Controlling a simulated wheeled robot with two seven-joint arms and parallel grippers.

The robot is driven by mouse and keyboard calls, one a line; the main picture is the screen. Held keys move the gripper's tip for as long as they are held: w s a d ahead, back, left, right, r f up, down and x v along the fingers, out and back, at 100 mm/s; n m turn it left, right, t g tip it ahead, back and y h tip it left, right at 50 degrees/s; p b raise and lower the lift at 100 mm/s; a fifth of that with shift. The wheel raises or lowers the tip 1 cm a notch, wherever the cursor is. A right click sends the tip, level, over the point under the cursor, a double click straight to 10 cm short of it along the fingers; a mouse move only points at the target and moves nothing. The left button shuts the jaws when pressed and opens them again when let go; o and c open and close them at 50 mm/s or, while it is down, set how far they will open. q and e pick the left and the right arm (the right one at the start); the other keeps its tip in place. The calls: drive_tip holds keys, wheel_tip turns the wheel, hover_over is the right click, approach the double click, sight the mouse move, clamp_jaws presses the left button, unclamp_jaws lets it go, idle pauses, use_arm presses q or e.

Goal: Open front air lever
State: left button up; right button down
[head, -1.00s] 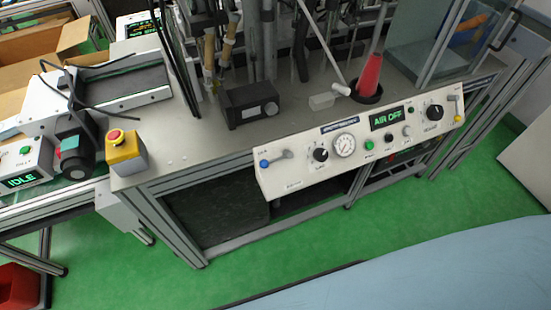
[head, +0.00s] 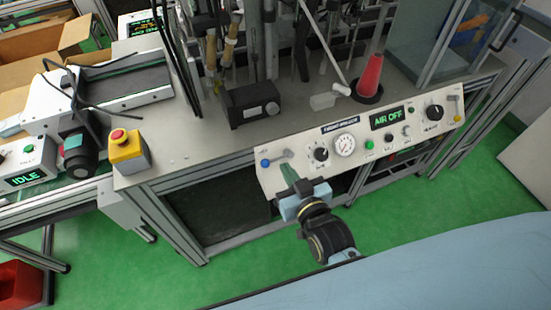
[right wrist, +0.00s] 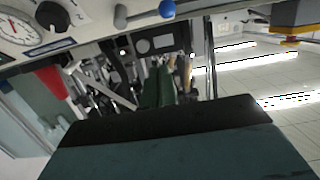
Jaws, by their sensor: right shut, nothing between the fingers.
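The front air lever (head: 275,160) is a grey handle with a blue ball end at the left end of the white control panel (head: 330,172). Its blue ball points left and the handle lies nearly level. The lever also shows at the top of the right wrist view (right wrist: 145,14). My right gripper (head: 288,172) is shut and empty, with its green fingers pointing up toward the panel just below the lever. The fingers (right wrist: 158,88) appear apart from the lever in the right wrist view. The panel display (head: 387,118) reads AIR OFF. My left gripper is not in view.
A dial gauge (head: 344,145), a black knob (head: 320,154) and a green button (head: 369,145) sit right of the lever. A yellow emergency-stop box (head: 129,152) stands on the bench's left corner.

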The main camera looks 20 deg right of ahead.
drive_tip(key=shift+w, duration=0.1)
drive_tip(key=b, duration=0.1)
hover_over(279, 158)
drive_tip(key=a, duration=0.2)
drive_tip(key=shift+w+d+f, duration=0.1)
drive_tip(key=shift+w+f, duration=0.25)
drive_tip(key=shift+f, duration=0.5)
drive_tip(key=s+f, duration=0.1)
drive_tip(key=f, duration=0.1)
drive_tip(key=shift+s+d+f, duration=0.1)
drive_tip(key=shift+s+f, duration=0.2)
drive_tip(key=shift+s, duration=0.05)
drive_tip(key=shift+s+f, duration=0.3)
drive_tip(key=shift+f, duration=0.2)
drive_tip(key=shift+d, duration=0.1)
